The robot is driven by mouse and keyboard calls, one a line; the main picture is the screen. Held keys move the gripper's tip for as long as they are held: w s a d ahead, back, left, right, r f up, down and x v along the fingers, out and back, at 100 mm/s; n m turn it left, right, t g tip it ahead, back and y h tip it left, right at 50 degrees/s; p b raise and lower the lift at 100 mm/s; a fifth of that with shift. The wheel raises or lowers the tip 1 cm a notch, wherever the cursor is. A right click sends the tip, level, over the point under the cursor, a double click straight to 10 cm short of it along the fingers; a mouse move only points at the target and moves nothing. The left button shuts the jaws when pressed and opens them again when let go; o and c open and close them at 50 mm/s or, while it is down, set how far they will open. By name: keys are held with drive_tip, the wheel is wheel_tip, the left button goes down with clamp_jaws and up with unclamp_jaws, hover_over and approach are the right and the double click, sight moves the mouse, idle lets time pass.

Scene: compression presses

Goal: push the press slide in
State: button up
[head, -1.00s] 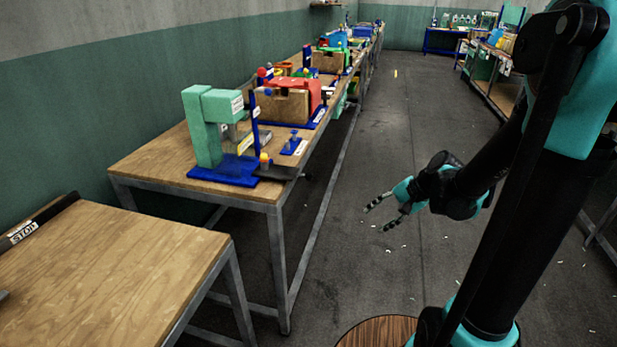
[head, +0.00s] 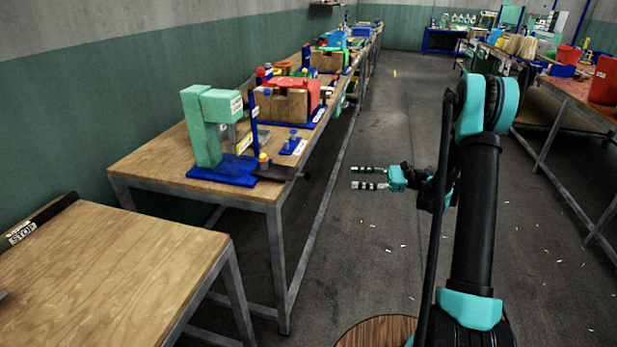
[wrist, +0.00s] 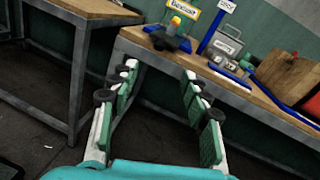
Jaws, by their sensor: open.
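The press (head: 205,130) is a green frame on a blue base, standing at the near end of the long wooden bench. A dark slide (head: 280,172) sticks out from its base past the bench's front edge, with a dark knob at its end. In the wrist view the dark slide (wrist: 172,42) shows beyond the fingers, beside an orange-topped button. My gripper (head: 353,177) is open and empty, over the aisle to the right of the slide, apart from it, fingers pointing left toward the bench. Its spread fingers also show in the wrist view (wrist: 161,74).
The long bench (head: 150,165) carries a small blue fixture (head: 293,143) and a red and wooden machine (head: 285,103) farther back. Another bench with red bins (head: 605,80) stands at right.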

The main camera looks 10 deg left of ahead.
sight(308, 176)
drive_tip(key=a, duration=0.5)
drive_tip(key=s+a, duration=0.1)
drive_tip(key=a, duration=0.5)
drive_tip(key=s+a, duration=0.1)
drive_tip(key=a, duration=0.5)
drive_tip(key=shift+a, duration=0.15)
clamp_jaws()
